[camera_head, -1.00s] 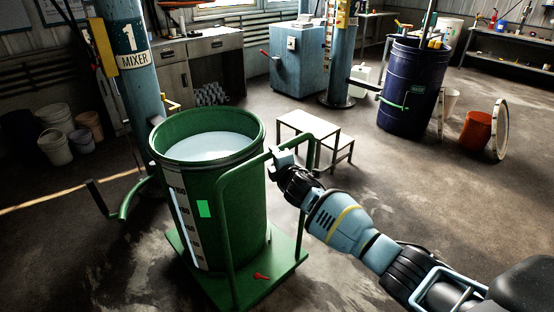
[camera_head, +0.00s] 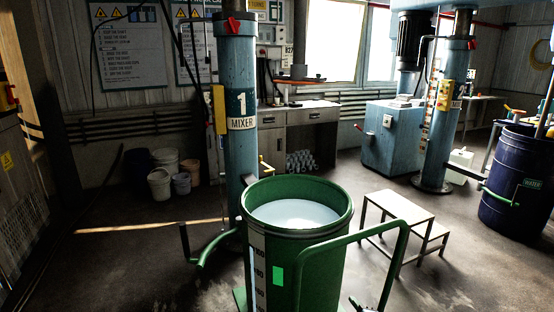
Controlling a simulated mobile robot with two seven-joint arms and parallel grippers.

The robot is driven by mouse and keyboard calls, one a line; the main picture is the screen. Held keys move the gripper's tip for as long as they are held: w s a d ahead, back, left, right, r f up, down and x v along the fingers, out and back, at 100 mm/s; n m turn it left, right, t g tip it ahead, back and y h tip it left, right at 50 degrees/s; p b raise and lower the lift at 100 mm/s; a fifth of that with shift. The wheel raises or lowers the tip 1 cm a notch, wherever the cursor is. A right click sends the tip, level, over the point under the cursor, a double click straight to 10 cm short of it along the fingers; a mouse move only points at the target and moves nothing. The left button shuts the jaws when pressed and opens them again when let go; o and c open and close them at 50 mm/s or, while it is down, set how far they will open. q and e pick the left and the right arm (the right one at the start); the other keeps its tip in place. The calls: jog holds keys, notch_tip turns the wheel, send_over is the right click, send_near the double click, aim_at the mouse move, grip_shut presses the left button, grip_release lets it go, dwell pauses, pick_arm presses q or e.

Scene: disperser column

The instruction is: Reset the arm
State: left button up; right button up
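The green drum (camera_head: 318,265) stands upright on its green cart in the lower middle, filled with pale liquid (camera_head: 298,213). The cart's green handle (camera_head: 385,228) rises to the right of the drum. A small dark part at the bottom edge, inside the handle, looks like the tip of my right gripper (camera_head: 362,305). The rest of that arm is below the picture, and its fingers are too cut off to read. My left gripper is not in view.
A step stool (camera_head: 398,215) is to the right. A dark blue barrel (camera_head: 515,185) stands at far right. Buckets (camera_head: 160,183) are at left.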

jog(key=s+a+f+m+g, duration=0.1)
jog(key=s+f+m, duration=0.1)
jog(key=s+f, duration=0.35)
jog(key=s+a+f+m+g+y, duration=0.1)
jog(key=s+f+m, duration=0.1)
jog(key=s, duration=0.6)
jog(key=s+a+f+m, duration=0.1)
jog(key=s+f+m, duration=0.15)
jog(key=s, duration=0.35)
jog(key=s+d+f+m+g, duration=0.1)
jog(key=s+m, duration=0.2)
jog(key=s, duration=0.8)
jog(key=s+d+m+g, duration=0.1)
jog(key=s+m+g, duration=0.1)
jog(key=s, duration=1)
jog(key=shift+s+d+f+m, duration=0.25)
jog(key=shift+f+m, duration=0.1)
jog(key=shift+m, duration=0.5)
